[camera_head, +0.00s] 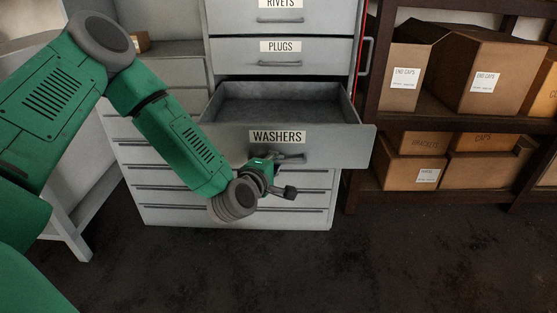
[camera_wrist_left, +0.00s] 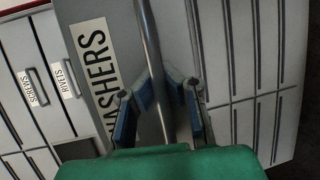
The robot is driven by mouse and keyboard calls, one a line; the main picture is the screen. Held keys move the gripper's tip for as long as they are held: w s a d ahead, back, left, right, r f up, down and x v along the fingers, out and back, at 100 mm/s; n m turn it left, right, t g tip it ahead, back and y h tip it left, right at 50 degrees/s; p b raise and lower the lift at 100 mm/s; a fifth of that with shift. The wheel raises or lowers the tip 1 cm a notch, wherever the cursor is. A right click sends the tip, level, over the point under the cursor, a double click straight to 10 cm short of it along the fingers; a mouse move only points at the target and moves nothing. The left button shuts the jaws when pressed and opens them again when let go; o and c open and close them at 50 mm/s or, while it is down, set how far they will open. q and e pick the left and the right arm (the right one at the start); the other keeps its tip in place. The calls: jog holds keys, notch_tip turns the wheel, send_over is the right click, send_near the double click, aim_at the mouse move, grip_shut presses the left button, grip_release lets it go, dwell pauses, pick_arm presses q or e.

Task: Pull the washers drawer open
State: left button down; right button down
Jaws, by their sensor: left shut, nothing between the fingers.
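The washers drawer (camera_head: 225,138) is grey with a WASHERS label (camera_head: 277,137) and stands pulled out of the cabinet. Its inside shows and looks empty. The drawer's bar handle (camera_head: 290,159) is on its front, below the label. My left gripper (camera_head: 276,177) is at the handle, in front of the drawer face. In the left wrist view the left gripper (camera_wrist_left: 160,88) is shut, with its fingertips by the handle bar (camera_wrist_left: 151,45). The WASHERS label (camera_wrist_left: 96,75) is beside it there. My right gripper is not in view.
The plugs drawer (camera_head: 320,58) above is closed, and several closed drawers (camera_head: 300,201) lie below. A dark shelf (camera_head: 460,115) with cardboard boxes (camera_head: 485,82) stands on the right. A white table leg (camera_head: 73,235) is at the left. The dark floor (camera_head: 350,270) in front is clear.

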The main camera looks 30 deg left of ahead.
pick_arm(q)
jog(key=c, duration=1.6)
grip_release()
jog(key=shift+a, duration=0.15)
jog(key=v, duration=1.2)
jog(key=shift+a+f, duration=0.1)
jog(key=s+d+f+m+g+h+p, duration=0.2)
jog(key=s+d+f+m+g+h, duration=0.2)
jog(key=d+f+m, duration=0.3)
jog(key=s+a+f+m+g+p, duration=0.1)
jog(key=s+f+m+g, duration=0.4)
jog(key=s, duration=0.5)
jog(key=s+a+f+m+g+y+p, duration=0.1)
jog(key=s+f+m+g, duration=0.5)
jog(key=s+m, duration=0.3)
jog(key=shift+s+f+y+p, duration=0.35)
jog(key=shift+s+f, duration=0.15)
jog(key=shift+f, duration=0.4)
